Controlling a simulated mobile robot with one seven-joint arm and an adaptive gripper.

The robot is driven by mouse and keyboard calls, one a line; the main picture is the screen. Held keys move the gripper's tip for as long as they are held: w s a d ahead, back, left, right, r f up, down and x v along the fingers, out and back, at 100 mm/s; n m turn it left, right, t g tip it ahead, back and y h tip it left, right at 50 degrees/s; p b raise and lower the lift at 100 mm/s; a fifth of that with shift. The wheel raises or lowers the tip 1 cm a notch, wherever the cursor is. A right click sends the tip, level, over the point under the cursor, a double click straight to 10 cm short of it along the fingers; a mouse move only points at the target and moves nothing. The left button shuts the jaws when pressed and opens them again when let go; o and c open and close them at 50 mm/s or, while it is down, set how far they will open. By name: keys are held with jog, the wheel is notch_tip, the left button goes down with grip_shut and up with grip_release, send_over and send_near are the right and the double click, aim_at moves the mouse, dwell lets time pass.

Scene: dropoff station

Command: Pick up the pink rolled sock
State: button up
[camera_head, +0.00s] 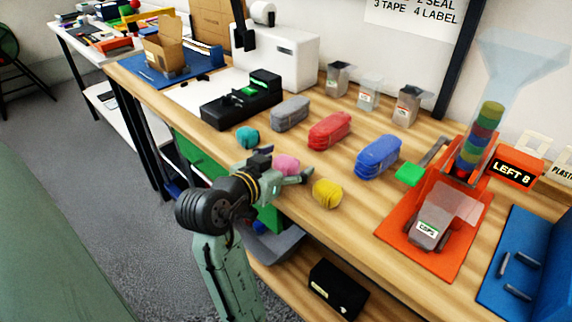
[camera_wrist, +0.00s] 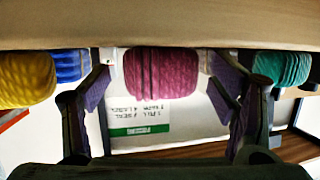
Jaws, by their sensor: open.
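The pink rolled sock (camera_head: 285,162) lies near the front edge of the wooden table, between a teal roll and a yellow roll. My gripper (camera_head: 284,165) reaches in from the front, its open fingers on either side of the pink sock. In the wrist view the pink sock (camera_wrist: 160,74) shows between the two purple finger pads of my gripper (camera_wrist: 162,84). A gap shows on both sides, so neither pad appears to touch it. How far the fingertips reach along the sock is unclear.
The teal roll (camera_head: 247,137) and the yellow roll (camera_head: 327,193) sit close on either side. Behind are grey (camera_head: 290,113), red (camera_head: 330,130) and blue (camera_head: 378,156) pouches. An orange station (camera_head: 400,238) stands at right. A black device (camera_head: 242,100) stands at back left.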

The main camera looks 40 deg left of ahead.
jog(key=shift+c, duration=0.4)
jog(key=c, duration=1.2)
jog(key=shift+r, duration=0.1)
